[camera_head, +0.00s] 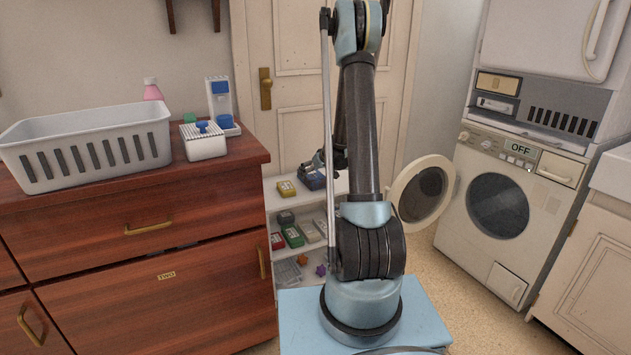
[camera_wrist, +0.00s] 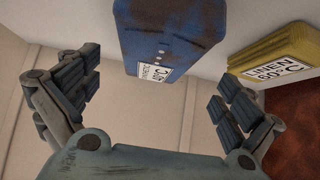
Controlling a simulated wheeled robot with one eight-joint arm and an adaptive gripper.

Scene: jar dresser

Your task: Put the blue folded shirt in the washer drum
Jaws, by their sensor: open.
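The blue folded shirt (camera_head: 313,181) lies on the top shelf of a white shelf unit, partly hidden behind my gripper. In the wrist view the blue shirt (camera_wrist: 170,32) shows at the top centre with a white label, beyond my fingertips. My gripper (camera_head: 325,162) is open and empty at the shelf. In the wrist view its two fingers (camera_wrist: 160,95) are spread wide, apart from the shirt. The washer drum (camera_head: 498,205) is a dark round opening at the right. Its round door (camera_head: 422,193) stands swung open to the left.
A yellow folded item (camera_head: 286,188) labelled linen lies left of the shirt. A wooden dresser (camera_head: 150,215) with a white basket (camera_head: 95,145) stands at the left. Floor (camera_head: 450,285) is clear before the washer.

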